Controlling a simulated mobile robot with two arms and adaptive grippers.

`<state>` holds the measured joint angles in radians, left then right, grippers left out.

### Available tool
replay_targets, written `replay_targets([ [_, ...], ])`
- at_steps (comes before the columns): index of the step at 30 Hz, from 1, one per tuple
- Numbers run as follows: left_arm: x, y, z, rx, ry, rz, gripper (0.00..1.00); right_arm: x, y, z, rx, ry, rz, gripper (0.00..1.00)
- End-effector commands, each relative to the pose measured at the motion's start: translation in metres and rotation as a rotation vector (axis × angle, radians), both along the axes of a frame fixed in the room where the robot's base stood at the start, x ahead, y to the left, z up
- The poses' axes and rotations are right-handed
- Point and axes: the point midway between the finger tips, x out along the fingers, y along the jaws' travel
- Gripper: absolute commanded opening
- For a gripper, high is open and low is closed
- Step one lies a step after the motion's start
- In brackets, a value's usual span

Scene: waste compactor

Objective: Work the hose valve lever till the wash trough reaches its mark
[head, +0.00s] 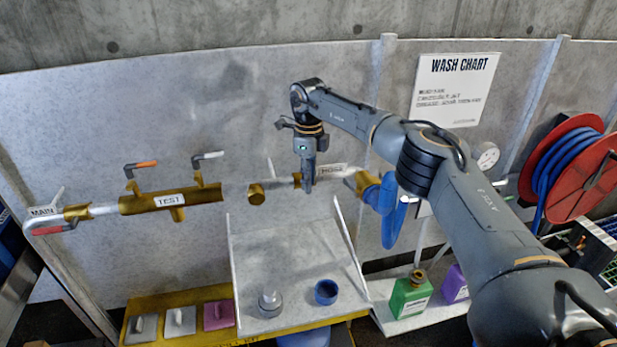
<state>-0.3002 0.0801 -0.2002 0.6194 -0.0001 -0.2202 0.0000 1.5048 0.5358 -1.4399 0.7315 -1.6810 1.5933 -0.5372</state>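The pipe labelled HOSE (332,169) runs along the back wall above the trough. A short pale handle (270,168) rises from this pipe, just left of my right gripper. My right gripper (308,188) points down in front of the HOSE pipe and covers part of it; its fingers look close together, but I cannot tell whether they are shut or touch anything. The grey wash trough (243,262) stands below, with a brass spout (257,194) above its left side. I can make out no water level or mark in it. My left gripper is out of view.
A grey object (269,303) and a blue cup (326,292) are in the trough. A hose reel (575,170) and green bottle (409,298) stand right.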

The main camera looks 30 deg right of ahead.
Motion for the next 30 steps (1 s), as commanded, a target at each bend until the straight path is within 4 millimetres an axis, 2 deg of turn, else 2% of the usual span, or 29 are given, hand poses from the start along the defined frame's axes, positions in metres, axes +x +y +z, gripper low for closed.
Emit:
replay_targets([
  [17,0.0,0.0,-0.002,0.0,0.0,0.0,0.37,0.001,0.004,0.0,-0.052,0.012,0.002,0.0],
  [26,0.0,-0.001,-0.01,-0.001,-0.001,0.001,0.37,0.004,0.014,-0.002,-0.252,0.062,0.004,0.0],
  [30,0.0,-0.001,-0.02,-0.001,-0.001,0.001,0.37,0.005,0.019,-0.006,-0.376,0.094,0.001,0.0],
])
